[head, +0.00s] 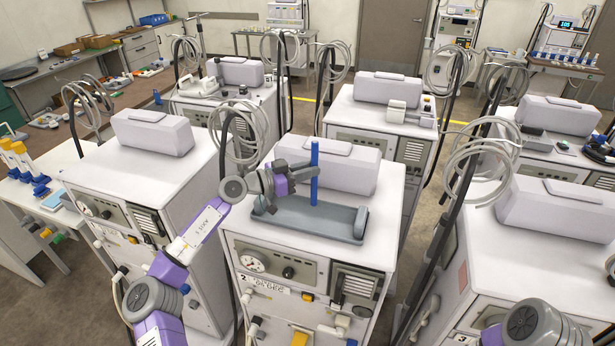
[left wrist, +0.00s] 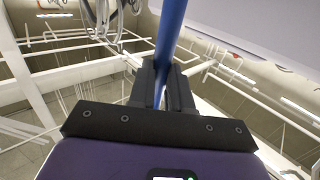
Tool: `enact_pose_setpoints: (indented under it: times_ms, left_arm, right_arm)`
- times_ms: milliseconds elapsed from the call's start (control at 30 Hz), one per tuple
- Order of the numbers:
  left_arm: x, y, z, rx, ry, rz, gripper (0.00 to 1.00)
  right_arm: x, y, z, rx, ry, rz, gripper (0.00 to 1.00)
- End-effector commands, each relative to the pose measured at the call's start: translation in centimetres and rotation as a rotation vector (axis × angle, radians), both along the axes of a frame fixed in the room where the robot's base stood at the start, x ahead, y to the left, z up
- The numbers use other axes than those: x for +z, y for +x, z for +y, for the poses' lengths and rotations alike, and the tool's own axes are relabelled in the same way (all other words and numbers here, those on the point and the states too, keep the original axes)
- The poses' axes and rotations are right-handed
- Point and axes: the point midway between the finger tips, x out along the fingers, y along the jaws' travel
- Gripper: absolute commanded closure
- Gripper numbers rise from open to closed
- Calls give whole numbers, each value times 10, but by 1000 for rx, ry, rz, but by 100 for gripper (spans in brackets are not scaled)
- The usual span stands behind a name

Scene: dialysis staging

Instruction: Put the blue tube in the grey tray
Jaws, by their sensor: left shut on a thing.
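The blue tube (head: 314,172) stands upright in my left gripper (head: 312,174), which is shut on it. In the head view, the tube's lower end is over the grey tray (head: 310,226); I cannot tell whether it touches the tray floor. The tray lies on top of the middle white machine, and its inside looks empty. In the left wrist view the blue tube (left wrist: 170,40) passes between the dark fingers of the left gripper (left wrist: 165,85). The tray does not show clearly there. My right gripper is not in view; only a part of my right arm shows at the bottom right.
A grey-white box (head: 325,165) stands on the machine just behind the tray. Similar machines with boxes (head: 152,131) and coiled hoses (head: 240,130) stand on both sides and behind. A side table (head: 75,195) with yellow-and-blue items is at the left.

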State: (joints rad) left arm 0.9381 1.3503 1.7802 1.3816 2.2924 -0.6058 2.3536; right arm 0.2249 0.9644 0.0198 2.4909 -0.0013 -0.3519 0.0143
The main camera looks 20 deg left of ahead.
Motion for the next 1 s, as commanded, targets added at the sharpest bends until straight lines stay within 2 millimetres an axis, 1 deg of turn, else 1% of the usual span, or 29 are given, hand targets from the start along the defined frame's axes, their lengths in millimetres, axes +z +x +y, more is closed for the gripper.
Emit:
enact_pose_setpoints:
  times_ms: [33, 133, 467, 500, 667, 900, 1000]
  left_arm:
    - [-9, 0, 1, 0, -3, 4, 100]
    - [-21, 0, 1, 0, -3, 3, 100]
    - [-24, 0, 1, 1, -1, 1, 100]
    - [-25, 0, 1, 1, -1, 1, 80]
    - [-24, 0, 1, 1, -1, 1, 56]
    - [-24, 0, 1, 1, -1, 1, 56]
    - [-21, 0, 1, 1, -1, 1, 56]
  right_arm:
    - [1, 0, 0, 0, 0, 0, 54]
    - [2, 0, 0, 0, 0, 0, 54]
    - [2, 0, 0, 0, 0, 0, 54]
    - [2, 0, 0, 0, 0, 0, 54]
    - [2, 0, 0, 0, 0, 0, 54]
    - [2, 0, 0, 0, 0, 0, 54]
    - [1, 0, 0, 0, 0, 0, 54]
